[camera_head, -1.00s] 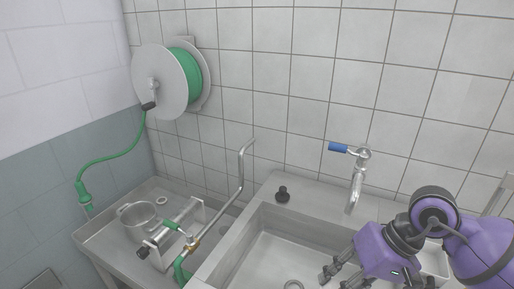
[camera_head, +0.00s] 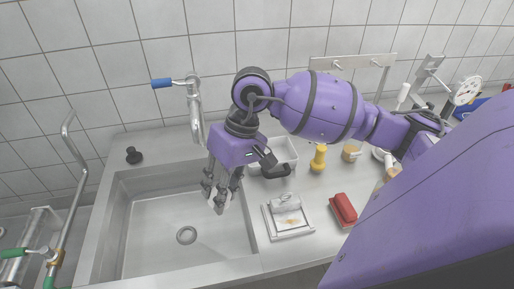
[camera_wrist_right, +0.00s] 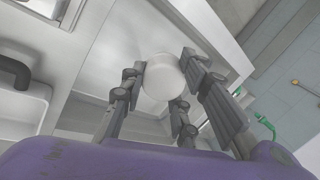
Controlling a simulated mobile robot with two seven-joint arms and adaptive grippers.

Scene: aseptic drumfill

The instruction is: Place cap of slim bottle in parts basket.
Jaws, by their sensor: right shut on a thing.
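My right gripper (camera_head: 220,190) hangs fingers-down over the right side of the sink. In the right wrist view its fingers (camera_wrist_right: 160,88) are closed around a white, round, smooth piece (camera_wrist_right: 160,75), which looks like the cap. In the head view the fingers mostly hide this piece. A pale open-topped bin (camera_head: 287,150) stands on the counter just behind and to the right of the gripper, partly covered by it; I cannot tell if it is the parts basket. I cannot clearly pick out the slim bottle. My left gripper is not in view.
The steel sink (camera_head: 150,215) is open, with a drain ring (camera_head: 186,235). A blue-handled tap (camera_head: 193,105) stands behind it. A yellow bottle (camera_head: 318,158), a small tray (camera_head: 288,220) and a red block (camera_head: 343,209) are on the counter at right.

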